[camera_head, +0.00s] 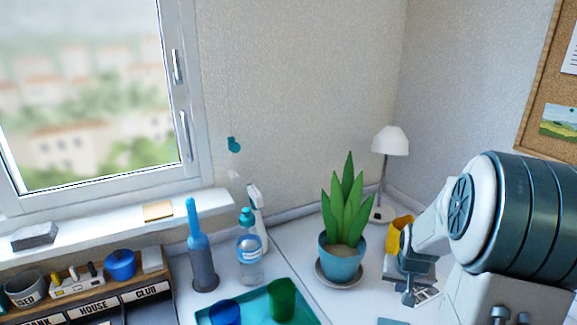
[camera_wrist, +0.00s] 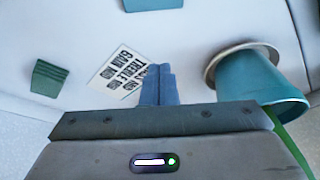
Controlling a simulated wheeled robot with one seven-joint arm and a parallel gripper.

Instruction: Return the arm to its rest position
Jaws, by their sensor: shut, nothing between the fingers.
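My arm enters from the right side of the head view. My gripper (camera_head: 408,297) points down over the white tabletop, to the right of the potted plant (camera_head: 342,257). In the wrist view my gripper's fingers (camera_wrist: 160,84) are together with nothing between them. A printed card (camera_wrist: 118,75) lies on the white surface near the fingertips in that view.
The teal pot (camera_wrist: 262,85) is close to my gripper on the right of the wrist view. A yellow cup (camera_head: 399,234) and white lamp (camera_head: 390,141) stand behind. A teal tray (camera_head: 255,307) holds cups. A bottle (camera_head: 249,257) stands at left.

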